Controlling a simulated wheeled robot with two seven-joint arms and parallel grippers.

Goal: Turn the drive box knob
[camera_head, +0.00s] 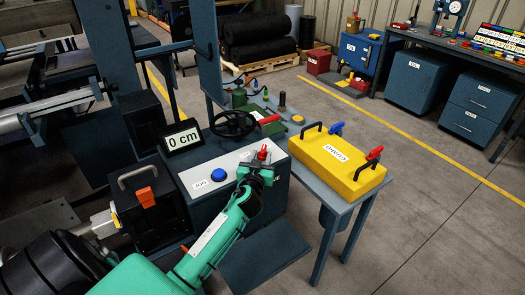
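A dark control box with a pale top panel (203,188) stands in the middle of the head view. The panel carries a blue button (218,174) beside a JOG label. A small red knob (263,153) shows right at the tip of my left gripper (259,168). My green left arm reaches up to it from the lower left. The gripper hides the knob's lower part. I cannot tell if the fingers touch or hold it. A dark box with a grey handle and an orange switch (146,197) stands to the left. My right gripper is out of view.
A display (182,137) reads 0 cm above the panel, with a black handwheel (233,124) beside it. A yellow case (337,165) with handles and red and blue levers lies on the table at right. Open floor (440,215) lies beyond it.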

